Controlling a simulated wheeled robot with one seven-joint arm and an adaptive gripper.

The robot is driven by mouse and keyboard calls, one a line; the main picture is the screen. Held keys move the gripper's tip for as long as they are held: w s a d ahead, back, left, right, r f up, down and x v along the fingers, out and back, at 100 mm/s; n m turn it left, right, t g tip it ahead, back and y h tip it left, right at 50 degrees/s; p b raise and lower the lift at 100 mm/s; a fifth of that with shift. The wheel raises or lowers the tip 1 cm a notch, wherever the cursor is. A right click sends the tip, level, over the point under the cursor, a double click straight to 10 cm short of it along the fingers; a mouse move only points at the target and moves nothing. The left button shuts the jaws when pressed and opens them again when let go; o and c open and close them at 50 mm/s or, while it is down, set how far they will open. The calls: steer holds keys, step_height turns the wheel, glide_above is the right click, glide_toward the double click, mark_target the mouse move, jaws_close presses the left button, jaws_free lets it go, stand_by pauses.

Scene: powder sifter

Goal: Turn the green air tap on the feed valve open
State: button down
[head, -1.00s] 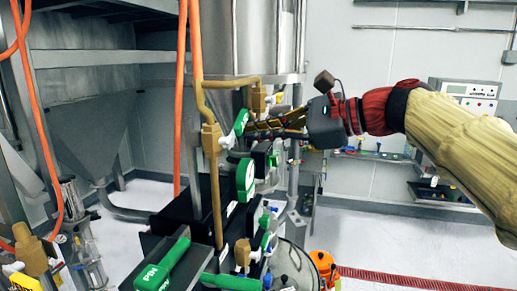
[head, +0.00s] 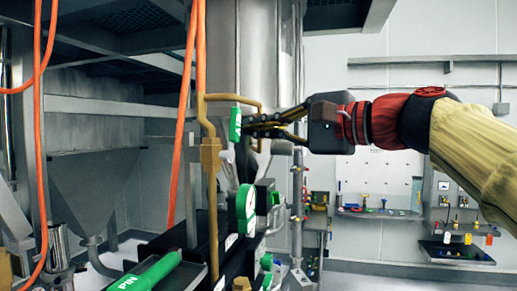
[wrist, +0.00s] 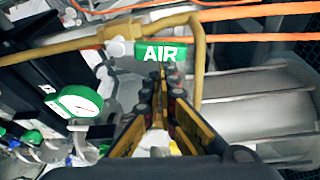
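The green air tap (head: 235,124) is on the brown pipe of the feed valve. It stands upright in the head view, seen nearly edge-on. In the wrist view the tap (wrist: 161,52) faces me with "AIR" in white, next to a pale round fitting (wrist: 119,48). My gripper (head: 250,126) reaches in from the right, its fingertips close beside the tap. In the wrist view the fingertips (wrist: 162,76) are near each other just below the label, with a narrow gap. I cannot tell whether they touch or grip the tap.
A green-rimmed gauge (head: 245,208) stands below the tap; it also shows in the wrist view (wrist: 75,104). A green PIN handle (head: 145,274) lies lower left. Orange hoses (head: 186,130) hang left of the brown pipe (head: 211,165). A steel vessel (head: 235,50) rises behind.

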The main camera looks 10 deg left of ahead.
steer(key=shift+s+r+b, duration=0.2)
steer(key=shift+s+b, duration=0.1)
steer(key=shift+s+r, duration=0.1)
steer(key=shift+s, duration=0.05)
steer(key=shift+a, duration=0.1)
stand_by(0.4)
